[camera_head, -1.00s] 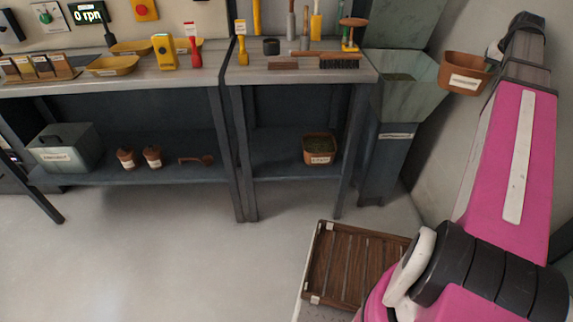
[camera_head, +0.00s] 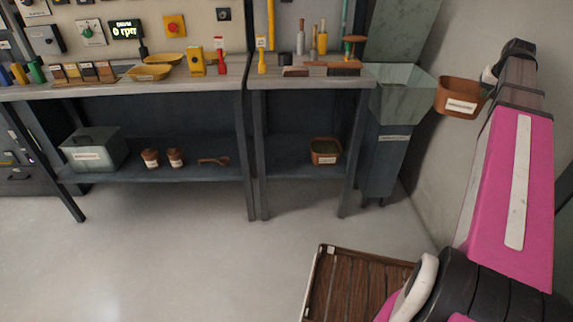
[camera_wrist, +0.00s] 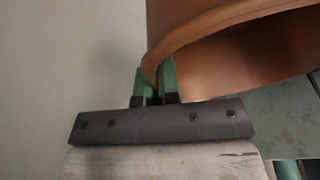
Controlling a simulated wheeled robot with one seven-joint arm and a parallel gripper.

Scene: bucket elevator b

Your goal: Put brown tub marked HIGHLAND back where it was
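A brown tub (camera_head: 460,98) with a white label is held up at the right of the head view, in front of the wall and beside the hopper. Its label is too small to read. In the wrist view the tub (camera_wrist: 235,50) fills the upper right, and its inside looks empty. The green fingers of my gripper (camera_wrist: 155,82) are shut on its rim, one on each side of the wall. A second brown tub (camera_head: 325,151) with a label and dark green contents stands on the low shelf of the right bench; its label is also unreadable.
A grey-green hopper (camera_head: 402,95) stands between the right bench (camera_head: 300,83) and the wall. The left bench's low shelf holds a grey box (camera_head: 92,150), two small brown pots (camera_head: 163,158) and a scoop (camera_head: 213,161). A slatted wooden tray (camera_head: 358,285) is near me. Open floor lies left.

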